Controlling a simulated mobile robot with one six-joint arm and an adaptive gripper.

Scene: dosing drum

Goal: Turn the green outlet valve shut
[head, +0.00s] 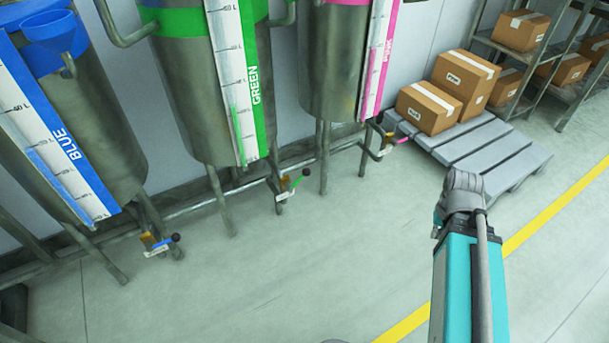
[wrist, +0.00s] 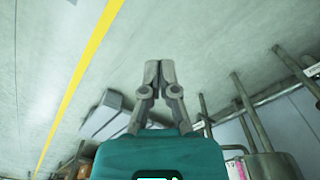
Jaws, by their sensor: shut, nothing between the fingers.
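The green outlet valve (head: 289,187) sits low beneath the green tank (head: 188,95) in the head view. It has a brass-coloured body, a white tag and a green lever slanting up to the right to a dark knob. The valve is not clearly visible in the wrist view. My gripper (wrist: 159,68) shows in the wrist view with its fingers together and nothing between them. It is well clear of the valve. In the head view my arm (head: 467,260) stands at the right, apart from the valve; the fingers cannot be made out there.
The blue valve (head: 160,243) is to the left and the pink valve (head: 388,138) to the right, with tank legs and a low pipe between. A grey pallet (head: 520,168) with cardboard boxes (head: 465,78) stands at the back right. The floor in front is clear.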

